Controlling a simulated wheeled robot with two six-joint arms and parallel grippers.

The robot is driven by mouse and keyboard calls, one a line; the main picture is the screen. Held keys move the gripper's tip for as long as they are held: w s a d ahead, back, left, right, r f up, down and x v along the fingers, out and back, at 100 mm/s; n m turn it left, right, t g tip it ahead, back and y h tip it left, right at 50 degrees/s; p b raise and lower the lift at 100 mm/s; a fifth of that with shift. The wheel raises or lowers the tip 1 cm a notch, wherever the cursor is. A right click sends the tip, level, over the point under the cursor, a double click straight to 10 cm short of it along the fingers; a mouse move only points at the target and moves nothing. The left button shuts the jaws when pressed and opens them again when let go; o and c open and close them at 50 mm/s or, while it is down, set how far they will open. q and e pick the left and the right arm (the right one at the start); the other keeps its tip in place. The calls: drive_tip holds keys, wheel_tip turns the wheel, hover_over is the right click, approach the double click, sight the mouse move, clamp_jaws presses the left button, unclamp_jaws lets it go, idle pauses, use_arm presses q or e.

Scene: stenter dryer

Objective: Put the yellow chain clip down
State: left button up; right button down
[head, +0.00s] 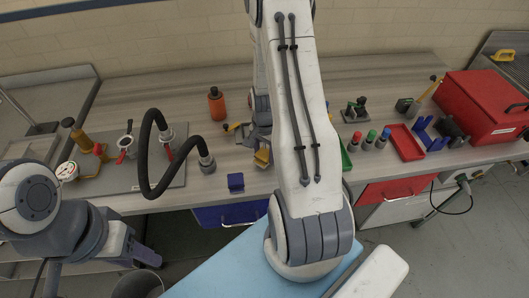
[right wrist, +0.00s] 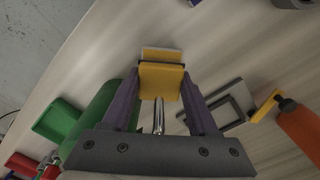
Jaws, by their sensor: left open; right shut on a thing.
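The yellow chain clip (right wrist: 161,82) is held between the purple fingertips of my right gripper (right wrist: 160,93) in the right wrist view. In the head view the yellow clip (head: 263,156) shows low at my right gripper (head: 260,142), near the front of the table; my right arm covers part of this area. I cannot tell whether the clip touches the tabletop. My left gripper (head: 144,256) is open and empty, low at the left, in front of the table.
A blue block (head: 236,182) sits left of the clip at the table's front. An orange bottle (head: 217,104) stands farther back. A black hose (head: 158,155) arches at left. A red tray (head: 405,142) and red toolbox (head: 484,107) are at right. The back-left tabletop is clear.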

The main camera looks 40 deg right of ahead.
drive_tip(key=shift+f, duration=0.3)
drive_tip(key=shift+c, duration=0.8)
unclamp_jaws()
drive_tip(key=shift+s, duration=0.1)
drive_tip(key=shift+r, duration=0.25)
wheel_tip(320, 180, up, 13)
drive_tip(key=shift+f+b, duration=0.1)
drive_tip(key=shift+b, duration=0.65)
drive_tip(key=s+a+r+n, duration=0.1)
drive_tip(key=a+r+n, duration=0.3)
drive_tip(key=a, duration=0.6)
drive_tip(key=s+a+r+n, duration=0.2)
drive_tip(key=a+n, duration=0.5)
drive_tip(key=a, duration=0.3)
drive_tip(key=s+a+r+n+y, duration=0.1)
drive_tip(key=s+a+r+n, duration=0.1)
drive_tip(key=s+a+n, duration=0.9)
drive_tip(key=shift+s+n, duration=0.3)
drive_tip(key=shift+s, duration=0.8)
